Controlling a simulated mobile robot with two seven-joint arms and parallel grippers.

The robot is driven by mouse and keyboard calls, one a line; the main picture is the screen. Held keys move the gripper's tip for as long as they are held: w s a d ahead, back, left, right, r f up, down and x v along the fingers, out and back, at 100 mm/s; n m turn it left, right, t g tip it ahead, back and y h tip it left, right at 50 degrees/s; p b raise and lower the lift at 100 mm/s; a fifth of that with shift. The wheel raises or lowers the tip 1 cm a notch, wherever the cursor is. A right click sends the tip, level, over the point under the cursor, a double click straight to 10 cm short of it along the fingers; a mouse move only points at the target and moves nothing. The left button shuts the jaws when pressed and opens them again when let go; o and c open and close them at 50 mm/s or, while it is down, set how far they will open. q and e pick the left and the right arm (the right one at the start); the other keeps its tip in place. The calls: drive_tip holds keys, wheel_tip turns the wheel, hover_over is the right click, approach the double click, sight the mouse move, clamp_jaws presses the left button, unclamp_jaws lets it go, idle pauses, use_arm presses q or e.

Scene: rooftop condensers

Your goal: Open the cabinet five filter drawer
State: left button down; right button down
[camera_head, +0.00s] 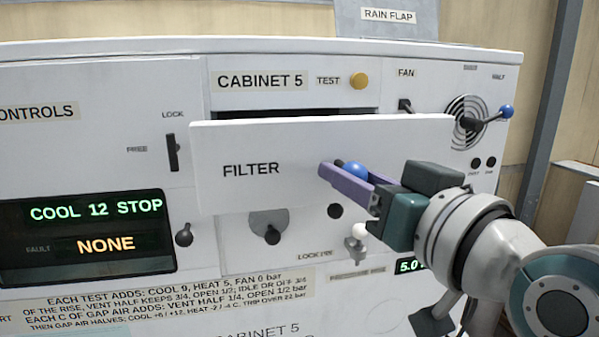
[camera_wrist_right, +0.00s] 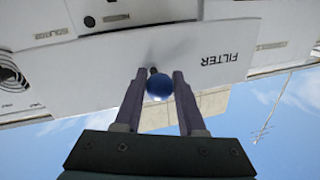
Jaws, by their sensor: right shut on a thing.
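The filter drawer's white front (camera_head: 250,140), lettered FILTER, stands out from the face of cabinet 5 (camera_head: 150,88), with a dark gap above it. My right gripper (camera_head: 348,175) is shut on the drawer's blue ball knob (camera_head: 355,172). In the right wrist view the knob (camera_wrist_right: 159,87) sits between the two purple fingers, in front of the drawer front (camera_wrist_right: 190,65). The drawer's inside is hidden behind its front. My left gripper is not in view.
A LOCK/FREE lever (camera_head: 172,152) is left of the drawer. A fan dial with a blue-knobbed lever (camera_head: 490,118) is at right, and a yellow TEST button (camera_head: 359,81) above. Displays (camera_head: 85,230) read COOL 12 STOP and NONE. A round-plated lever (camera_head: 268,228) sits below the drawer.

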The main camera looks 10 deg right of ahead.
drive_tip(key=shift+s, duration=0.2)
drive_tip(key=c, duration=0.5)
unclamp_jaws()
